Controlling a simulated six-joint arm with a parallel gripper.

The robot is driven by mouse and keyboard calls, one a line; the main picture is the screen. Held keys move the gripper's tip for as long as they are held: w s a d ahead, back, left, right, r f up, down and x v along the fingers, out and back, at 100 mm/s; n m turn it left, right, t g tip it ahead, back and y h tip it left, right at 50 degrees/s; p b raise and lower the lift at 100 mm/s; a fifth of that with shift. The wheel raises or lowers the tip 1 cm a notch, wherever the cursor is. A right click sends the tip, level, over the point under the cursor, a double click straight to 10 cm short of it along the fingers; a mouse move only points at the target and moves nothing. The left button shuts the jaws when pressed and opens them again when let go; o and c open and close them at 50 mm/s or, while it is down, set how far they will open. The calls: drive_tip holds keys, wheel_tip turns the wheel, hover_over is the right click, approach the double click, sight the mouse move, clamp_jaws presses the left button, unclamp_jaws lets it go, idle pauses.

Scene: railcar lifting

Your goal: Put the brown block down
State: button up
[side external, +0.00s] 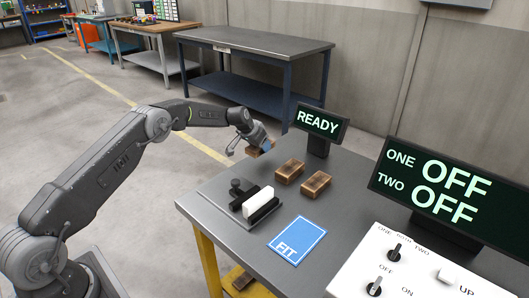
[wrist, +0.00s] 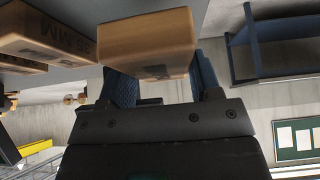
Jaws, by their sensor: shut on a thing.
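My gripper (side external: 262,143) is shut on a brown block (side external: 253,151) near the far left edge of the grey table (side external: 225,192). In the wrist view the held brown block (wrist: 146,44) sits between the two blue-padded fingers. Whether its underside touches the table cannot be told. Two more brown blocks, one farther (side external: 289,171) and one nearer (side external: 315,184), lie on the table to the right of my gripper. Part of a brown block marked "35 MM" (wrist: 45,38) shows at the left of the wrist view.
A black fixture with a knob (side external: 238,192) and a white block (side external: 258,202) stand on the table. A blue "FIT" card (side external: 297,240) lies in front. A "READY" display (side external: 318,122), an "OFF" display (side external: 435,190) and a white switch panel (side external: 420,265) stand to the right.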

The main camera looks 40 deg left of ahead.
drive_tip(key=s+a+r, duration=0.6)
drive_tip(key=s+a, duration=0.1)
drive_tip(key=s+d+r+m+h, duration=0.15)
drive_tip(key=s+d+r, duration=0.25)
drive_tip(key=s+d, duration=0.45)
drive_tip(key=s+d+r+m, duration=0.2)
drive_tip(key=s+d+r, duration=0.3)
drive_tip(key=d, duration=0.6)
drive_tip(key=n+y, duration=0.2)
drive_tip(key=n, duration=0.2)
hover_over(301, 235)
drive_tip(key=s, duration=0.2)
drive_tip(key=shift+m+h, duration=0.25)
drive_tip(key=f, duration=1.5)
drive_tip(key=shift+a, duration=0.4)
drive_tip(key=shift+d+f, duration=0.35)
drive_tip(key=shift+d, duration=0.05)
drive_tip(key=shift+f, duration=1.9)
drive_tip(key=shift+f, duration=0.2)
